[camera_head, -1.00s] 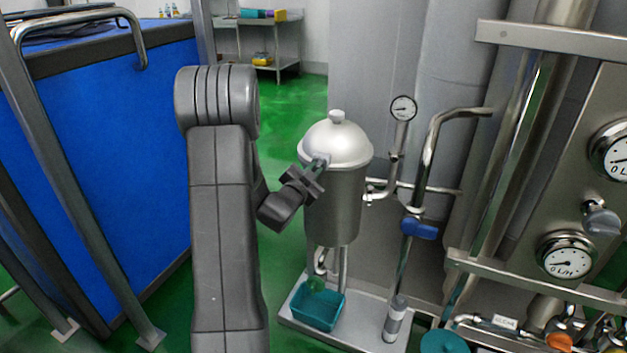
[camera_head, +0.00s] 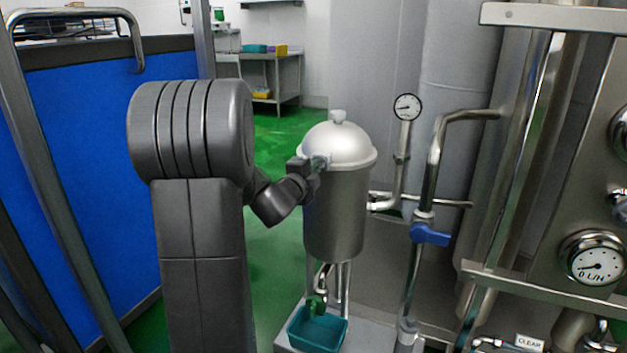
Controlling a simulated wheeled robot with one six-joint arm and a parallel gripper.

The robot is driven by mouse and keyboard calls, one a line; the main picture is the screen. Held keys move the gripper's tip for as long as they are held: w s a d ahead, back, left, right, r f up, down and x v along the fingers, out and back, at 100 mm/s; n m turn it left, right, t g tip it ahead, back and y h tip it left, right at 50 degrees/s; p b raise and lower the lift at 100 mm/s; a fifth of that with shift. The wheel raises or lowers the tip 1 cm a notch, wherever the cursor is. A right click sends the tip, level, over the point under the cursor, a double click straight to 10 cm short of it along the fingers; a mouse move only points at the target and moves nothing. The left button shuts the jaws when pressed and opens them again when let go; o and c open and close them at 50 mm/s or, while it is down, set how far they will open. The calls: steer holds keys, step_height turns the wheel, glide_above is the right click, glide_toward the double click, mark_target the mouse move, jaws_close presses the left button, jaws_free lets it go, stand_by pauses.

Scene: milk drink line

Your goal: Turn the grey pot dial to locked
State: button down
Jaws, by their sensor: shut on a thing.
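The grey pot (camera_head: 336,215) stands upright in the middle of the head view, with a domed lid (camera_head: 338,143) and a small knob on top. A small grey dial (camera_head: 320,162) sits at the left front of the pot, near the lid's rim. My gripper (camera_head: 312,166) is at this dial and shut on it. The fingers cover most of the dial, so its setting and any locked mark cannot be read.
A teal tray (camera_head: 318,331) stands below the pot's green tap (camera_head: 316,305). To the right are a gauge (camera_head: 407,107), a pipe with a blue handle (camera_head: 430,234) and a steel panel with dials. A blue barrier (camera_head: 85,190) stands left. Green floor is open behind.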

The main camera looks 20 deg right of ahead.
steer(key=shift+f+m+b, duration=0.1)
steer(key=shift+m+b, duration=0.3)
steer(key=shift+m, duration=0.1)
steer(key=c, duration=1.5)
jaws_free()
steer(key=shift+o, duration=0.2)
steer(key=p+v, duration=0.1)
steer(key=v, duration=1.3)
steer(key=shift+p, duration=0.4)
steer(key=shift+w+d, duration=0.15)
steer(key=b+x, duration=0.2)
steer(key=x, duration=1.1)
steer(key=shift+d, duration=0.3)
